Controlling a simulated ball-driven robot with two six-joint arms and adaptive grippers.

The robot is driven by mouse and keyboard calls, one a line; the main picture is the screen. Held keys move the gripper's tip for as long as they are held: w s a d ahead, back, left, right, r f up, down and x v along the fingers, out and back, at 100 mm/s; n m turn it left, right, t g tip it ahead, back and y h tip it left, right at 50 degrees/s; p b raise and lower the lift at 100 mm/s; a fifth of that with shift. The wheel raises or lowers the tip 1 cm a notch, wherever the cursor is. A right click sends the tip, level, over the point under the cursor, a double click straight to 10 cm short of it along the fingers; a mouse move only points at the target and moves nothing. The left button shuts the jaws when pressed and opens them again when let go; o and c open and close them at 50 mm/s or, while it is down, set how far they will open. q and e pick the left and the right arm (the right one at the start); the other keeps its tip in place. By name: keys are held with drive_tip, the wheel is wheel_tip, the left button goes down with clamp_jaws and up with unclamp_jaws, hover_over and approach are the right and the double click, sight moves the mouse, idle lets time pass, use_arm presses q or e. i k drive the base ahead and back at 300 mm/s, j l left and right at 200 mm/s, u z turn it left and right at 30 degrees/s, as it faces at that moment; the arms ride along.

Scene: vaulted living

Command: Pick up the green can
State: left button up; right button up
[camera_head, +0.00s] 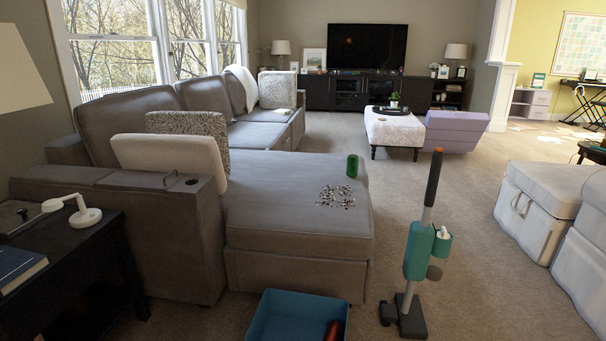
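The green can (352,166) stands upright on the chaise end of the grey sofa (290,240), near its right edge. It is small in the head view, and nothing covers it. Neither of my grippers is in view, so I see nothing of their fingers or of anything in them.
A pile of small pieces (335,197) lies on the chaise near the can. A teal stick vacuum (419,250) stands on the carpet to the right. A blue bin (272,318) with a red object (333,331) sits in front. Carpet is clear between vacuum and white ottoman (532,208).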

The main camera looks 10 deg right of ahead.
sight(354, 160)
drive_tip(key=i+l+z, duration=0.15)
drive_tip(key=l+z, duration=0.25)
drive_tip(key=i+l+z, duration=0.5)
drive_tip(key=l+z, duration=0.25)
drive_tip(key=i+l+z, duration=0.15)
drive_tip(key=i+z, duration=0.2)
drive_tip(key=i+l, duration=0.15)
drive_tip(key=i, duration=0.4)
drive_tip(key=i+l+z, duration=0.15)
drive_tip(key=i, duration=0.45)
drive_tip(key=i+u, duration=0.45)
drive_tip(key=i+l+u, duration=0.15)
drive_tip(key=i+u, duration=0.25)
drive_tip(key=i+l+u, duration=0.45)
drive_tip(key=i+u, duration=0.25)
drive_tip(key=u, duration=0.2)
drive_tip(key=i+l+u, duration=0.15)
drive_tip(key=u, duration=0.3)
drive_tip(key=i+l+u, duration=0.25)
drive_tip(key=u, duration=0.2)
drive_tip(key=i+l+u, duration=0.15)
drive_tip(key=u, duration=0.3)
drive_tip(key=i+l+u, duration=0.1)
drive_tip(key=l+u, duration=0.65)
drive_tip(key=u, duration=0.2)
drive_tip(key=i+l, duration=0.05)
